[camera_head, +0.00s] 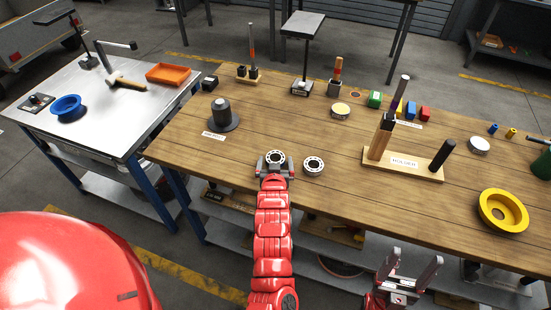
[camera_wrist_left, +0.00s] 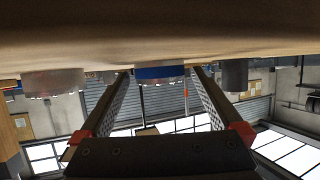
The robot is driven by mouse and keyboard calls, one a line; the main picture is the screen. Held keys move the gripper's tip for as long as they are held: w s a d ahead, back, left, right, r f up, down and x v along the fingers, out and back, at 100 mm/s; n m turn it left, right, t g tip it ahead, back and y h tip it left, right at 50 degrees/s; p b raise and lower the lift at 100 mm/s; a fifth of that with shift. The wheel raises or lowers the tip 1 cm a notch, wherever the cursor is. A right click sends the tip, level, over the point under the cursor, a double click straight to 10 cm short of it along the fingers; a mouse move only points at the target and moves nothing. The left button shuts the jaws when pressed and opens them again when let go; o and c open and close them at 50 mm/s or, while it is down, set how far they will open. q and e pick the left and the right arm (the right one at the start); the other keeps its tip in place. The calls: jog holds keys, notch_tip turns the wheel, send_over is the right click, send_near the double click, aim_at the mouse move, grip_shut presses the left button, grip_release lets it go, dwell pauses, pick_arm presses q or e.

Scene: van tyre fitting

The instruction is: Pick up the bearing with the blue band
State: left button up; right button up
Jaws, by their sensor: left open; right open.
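The bearing with the blue band (camera_wrist_left: 158,72) stands on the wooden table, seen upside down in the left wrist view. In the head view it is the left one of two ring-shaped bearings (camera_head: 276,157); its blue band cannot be made out there. My left gripper (camera_head: 275,165) is open, with one finger on each side of this bearing. In the left wrist view a small gap shows between the bearing and each finger (camera_wrist_left: 160,95). A second bearing (camera_head: 313,165) with a pale grey side (camera_wrist_left: 55,82) stands just to the right. My right gripper (camera_head: 405,272) is open and empty, in front of the table edge.
A dark stepped cylinder (camera_head: 221,115) stands left of the bearings. A wooden holder (camera_head: 403,167) with upright posts and a yellow ring (camera_head: 503,211) are to the right. The bench top (camera_head: 270,115) behind the bearings has free room. A metal side table (camera_head: 110,115) stands at left.

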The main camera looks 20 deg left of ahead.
aim_at(276, 155)
pick_arm(q)
jog(key=c, duration=1.5)
jog(key=shift+r, duration=0.1)
jog(key=shift+r, duration=0.45)
notch_tip(276, 155, up, 2)
jog(key=shift+w+r+b, duration=0.1)
jog(key=shift+r+b, duration=0.05)
jog(key=shift+b, duration=0.55)
jog(key=shift+s+d+r, duration=0.15)
jog(key=shift+s+d, duration=0.3)
jog(key=shift+s, duration=0.1)
jog(key=s+d, duration=0.2)
jog(key=s, duration=0.2)
jog(key=s+d+r+b, duration=0.1)
jog(key=s+d, duration=0.2)
jog(key=s, duration=0.1)
jog(key=s+d, duration=0.3)
jog(key=s, duration=0.1)
jog(key=shift+d+r, duration=0.2)
jog(key=shift+d, duration=0.05)
